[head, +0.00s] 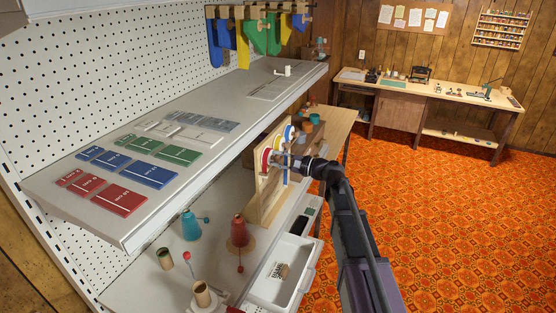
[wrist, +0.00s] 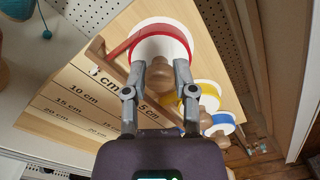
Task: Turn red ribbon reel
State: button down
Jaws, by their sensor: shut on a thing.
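The red ribbon reel (head: 266,160) has white flanges and stands on the side of an upright wooden board (head: 270,203). It also shows at the top of the wrist view (wrist: 160,35), with a strip of red ribbon (wrist: 117,48) running off to the left. A brown wooden knob (wrist: 161,78) sits in front of it. My gripper (wrist: 163,68) is at the reel's face, its fingers on either side of the knob and shut on it. In the head view my gripper (head: 279,160) reaches the reel from the right.
A yellow reel (wrist: 206,95) and a blue reel (wrist: 219,123) with similar knobs are close to the right. The board carries centimetre marks (wrist: 83,93). A grey shelf with colour cards (head: 150,173) overhangs nearby. A white drawer (head: 283,285) is below.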

jog(key=n, duration=0.4)
jog(key=shift+n, duration=2.2)
jog(key=shift+c, duration=2)
grip_release()
jog(key=shift+d, duration=0.1)
jog(key=v, duration=1.1)
jog(key=shift+s+d, duration=0.15)
jog(key=shift+d, duration=0.2)
